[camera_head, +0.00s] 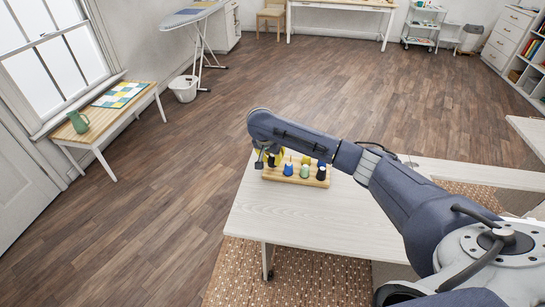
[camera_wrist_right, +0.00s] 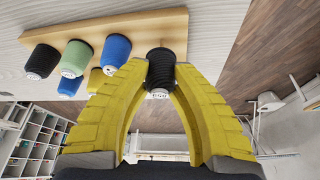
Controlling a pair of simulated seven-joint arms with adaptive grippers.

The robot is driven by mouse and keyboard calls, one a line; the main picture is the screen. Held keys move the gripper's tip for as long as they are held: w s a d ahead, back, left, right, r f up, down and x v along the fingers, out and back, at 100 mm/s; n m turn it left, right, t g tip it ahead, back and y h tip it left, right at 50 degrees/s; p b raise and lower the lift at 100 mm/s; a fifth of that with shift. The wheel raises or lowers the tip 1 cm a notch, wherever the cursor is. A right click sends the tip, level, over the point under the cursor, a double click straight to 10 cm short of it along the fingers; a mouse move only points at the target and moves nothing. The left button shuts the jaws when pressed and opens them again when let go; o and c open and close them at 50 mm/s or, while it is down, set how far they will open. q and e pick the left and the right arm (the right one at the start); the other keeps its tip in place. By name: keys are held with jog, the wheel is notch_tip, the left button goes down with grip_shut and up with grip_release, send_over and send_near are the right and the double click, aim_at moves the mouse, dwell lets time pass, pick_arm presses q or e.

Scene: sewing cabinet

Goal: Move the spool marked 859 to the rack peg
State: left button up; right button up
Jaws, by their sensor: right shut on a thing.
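A black spool (camera_wrist_right: 160,67) with a white end label is between the yellow fingers of my right gripper (camera_wrist_right: 162,78) in the right wrist view. The label's small digits look upside down and fit 859. The gripper is shut on this spool. The wooden spool rack (camera_head: 298,180) stands on the pale table, and its board also shows in the wrist view (camera_wrist_right: 160,22). In the head view my right gripper (camera_head: 263,161) is at the rack's left end. I cannot tell whether the black spool touches the rack. My left gripper is out of view.
Blue (camera_wrist_right: 114,50), green (camera_wrist_right: 76,57) and dark (camera_wrist_right: 42,61) spools sit on the rack beside the held one, with more partly hidden by the fingers. The white table (camera_head: 285,220) is clear in front of the rack. A bench (camera_head: 68,137) stands at the left.

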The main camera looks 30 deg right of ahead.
jog(key=shift+f, duration=0.1)
jog(key=shift+f, duration=0.1)
grip_shut()
jog(key=shift+f, duration=0.15)
jog(key=shift+f, duration=0.45)
jog(key=o, duration=0.9)
grip_release()
jog(key=shift+c, duration=0.2)
jog(key=v, duration=1.2)
